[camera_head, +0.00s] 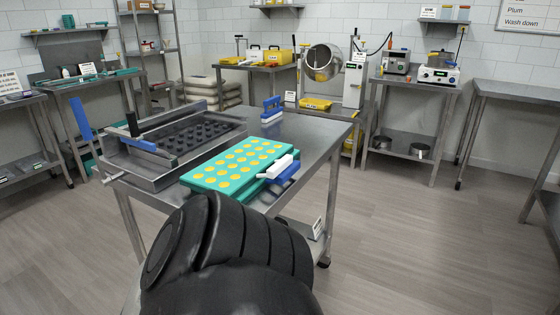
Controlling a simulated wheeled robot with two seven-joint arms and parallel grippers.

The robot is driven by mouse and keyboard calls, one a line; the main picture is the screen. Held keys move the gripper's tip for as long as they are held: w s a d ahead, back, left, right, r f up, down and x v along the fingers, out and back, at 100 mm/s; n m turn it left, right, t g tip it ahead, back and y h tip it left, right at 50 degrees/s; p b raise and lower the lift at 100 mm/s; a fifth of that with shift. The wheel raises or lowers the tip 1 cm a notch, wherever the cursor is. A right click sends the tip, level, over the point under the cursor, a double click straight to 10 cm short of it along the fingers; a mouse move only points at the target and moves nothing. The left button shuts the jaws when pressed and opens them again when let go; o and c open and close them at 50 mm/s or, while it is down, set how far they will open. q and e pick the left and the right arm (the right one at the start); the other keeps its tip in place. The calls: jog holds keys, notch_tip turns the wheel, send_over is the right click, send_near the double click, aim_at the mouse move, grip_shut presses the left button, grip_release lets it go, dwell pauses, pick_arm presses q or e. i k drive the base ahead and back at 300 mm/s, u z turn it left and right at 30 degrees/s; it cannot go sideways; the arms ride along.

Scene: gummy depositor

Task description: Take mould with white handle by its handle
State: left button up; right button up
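The mould (237,163) is a teal tray filled with rows of yellow pieces. It lies flat near the front edge of the steel table (315,140). Its white handle (281,165) sticks out from its right end. A blue handle-like part (287,174) shows just below and beside the white handle; what it belongs to is partly hidden. One of my dark arm links fills the bottom middle, in front of the table's near edge. Neither gripper's fingers can be seen.
A steel depositor tray (168,176) with dark nozzles stands left of the mould, with a blue upright bar (82,119). A blue tool (271,110) sits at the table's back. The table's right part is clear, as is the floor to its right.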

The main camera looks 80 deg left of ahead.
aim_at(233, 170)
jog(key=u, duration=2.3)
